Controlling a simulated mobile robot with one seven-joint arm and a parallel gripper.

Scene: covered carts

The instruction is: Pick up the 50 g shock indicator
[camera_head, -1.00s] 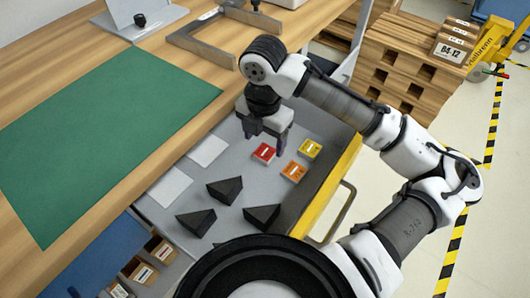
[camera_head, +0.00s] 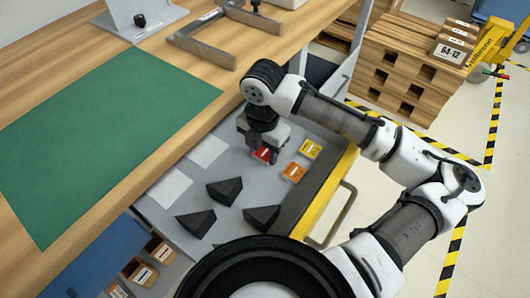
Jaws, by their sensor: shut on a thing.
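Three small square indicators with white labels lie in the grey drawer: a red one (camera_head: 262,156), an orange one (camera_head: 294,171) and a yellow one (camera_head: 310,149). The print on them is too small to read, so I cannot tell which is marked 50 g. My gripper (camera_head: 265,152) points down at the red indicator, shut on it, with its fingers at the sides. The gripper partly hides the red indicator. It appears to be still at the level of the drawer floor. The orange and yellow ones lie just to the right, apart from my gripper.
Several black wedge-shaped blocks (camera_head: 225,190) and two white cards (camera_head: 171,187) lie in the same drawer (camera_head: 213,172). The wooden bench with a green mat (camera_head: 95,140) borders it on the left. The drawer's yellow front (camera_head: 325,195) is on the right. Pallets (camera_head: 405,75) stand behind.

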